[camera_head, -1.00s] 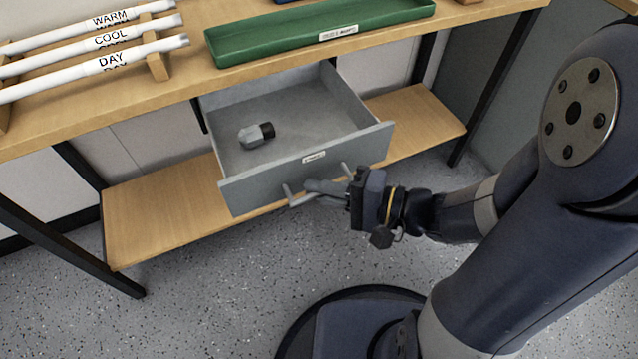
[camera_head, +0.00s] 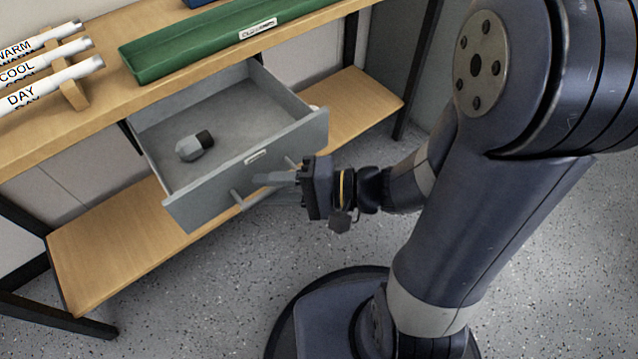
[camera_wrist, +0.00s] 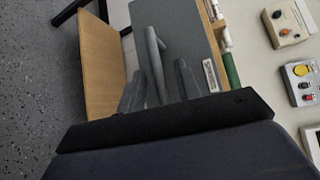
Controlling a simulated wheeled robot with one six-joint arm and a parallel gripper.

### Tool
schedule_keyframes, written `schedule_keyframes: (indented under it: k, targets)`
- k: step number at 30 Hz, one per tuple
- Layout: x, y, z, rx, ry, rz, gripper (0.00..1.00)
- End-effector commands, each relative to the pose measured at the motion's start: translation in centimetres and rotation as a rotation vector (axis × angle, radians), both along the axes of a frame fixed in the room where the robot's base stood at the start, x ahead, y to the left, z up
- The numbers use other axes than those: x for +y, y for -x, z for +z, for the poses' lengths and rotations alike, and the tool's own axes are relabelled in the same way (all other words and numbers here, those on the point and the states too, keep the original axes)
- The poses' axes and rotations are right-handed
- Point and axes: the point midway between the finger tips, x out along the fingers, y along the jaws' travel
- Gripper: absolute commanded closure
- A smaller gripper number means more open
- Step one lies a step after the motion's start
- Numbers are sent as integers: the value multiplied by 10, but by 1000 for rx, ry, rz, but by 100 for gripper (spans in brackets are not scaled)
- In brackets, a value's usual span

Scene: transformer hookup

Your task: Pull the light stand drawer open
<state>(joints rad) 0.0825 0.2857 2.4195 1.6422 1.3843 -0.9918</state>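The grey light stand drawer (camera_head: 215,185) is pulled out from under the wooden bench top. A grey bulb-like object with a dark end (camera_head: 194,146) lies inside it. Its bar handle (camera_head: 237,199) is on the drawer front, below a small white label. My gripper (camera_head: 262,190) is at the handle. In the wrist view the fingers (camera_wrist: 158,88) stand apart, with the handle bar (camera_wrist: 153,50) between them and a visible gap on at least one side. The drawer front (camera_wrist: 180,35) fills the space beyond. Contact with the bar is hard to tell.
A green tray (camera_head: 195,45) and labelled white tubes (camera_head: 45,70) are on the bench top (camera_head: 110,95). A lower wooden shelf (camera_head: 110,235) runs under the drawer. Black legs stand at the bench ends. The speckled floor in front is clear apart from my base.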

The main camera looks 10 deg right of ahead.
Motion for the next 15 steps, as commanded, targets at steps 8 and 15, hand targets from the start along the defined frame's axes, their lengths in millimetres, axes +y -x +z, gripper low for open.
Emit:
schedule_keyframes:
  k: [8,15]
  targets:
    - [-26,5,5,0,1,-6,68]
    - [-51,11,8,1,0,-6,68]
